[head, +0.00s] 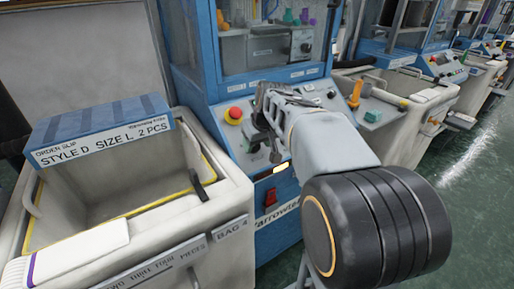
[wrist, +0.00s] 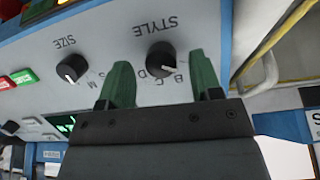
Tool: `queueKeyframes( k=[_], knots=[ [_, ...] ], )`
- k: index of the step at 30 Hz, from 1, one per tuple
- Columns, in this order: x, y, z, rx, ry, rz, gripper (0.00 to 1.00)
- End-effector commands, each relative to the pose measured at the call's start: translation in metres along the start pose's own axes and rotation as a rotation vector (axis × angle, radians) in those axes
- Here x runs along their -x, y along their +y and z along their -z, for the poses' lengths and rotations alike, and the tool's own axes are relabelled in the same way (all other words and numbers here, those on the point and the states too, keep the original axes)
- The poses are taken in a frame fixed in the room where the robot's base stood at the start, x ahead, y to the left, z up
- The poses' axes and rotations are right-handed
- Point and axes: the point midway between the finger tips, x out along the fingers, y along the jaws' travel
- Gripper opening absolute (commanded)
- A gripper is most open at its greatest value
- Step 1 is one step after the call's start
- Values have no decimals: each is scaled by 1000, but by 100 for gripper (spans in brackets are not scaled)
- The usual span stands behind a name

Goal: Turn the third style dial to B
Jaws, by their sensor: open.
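The style dial (wrist: 160,58) is a round black knob under the word STYLE on a pale panel, upside down in the wrist view. My gripper (wrist: 162,78) is open, with green fingers on either side of the dial in the picture; contact cannot be told. In the head view my gripper (head: 270,125) is over the blue machine's front panel (head: 235,145), hiding the dial.
A size dial (wrist: 72,67) and green and red buttons (wrist: 20,77) share the panel. A red stop button (head: 234,115) is left of my gripper. A pale bin with an order slip (head: 100,135) reading STYLE D stands at left. More machines line the right, beside green floor (head: 470,190).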

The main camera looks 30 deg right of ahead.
Motion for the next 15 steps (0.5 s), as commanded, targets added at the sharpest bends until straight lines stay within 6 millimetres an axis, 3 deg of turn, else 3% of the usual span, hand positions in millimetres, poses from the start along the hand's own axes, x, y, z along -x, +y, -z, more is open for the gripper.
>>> queueKeyframes(
  k=[6, 15],
  knots=[
    [-15, 0, 0, 0, -1, 1, 59],
    [-17, 0, 0, 0, 1, 0, 59]
  ],
)
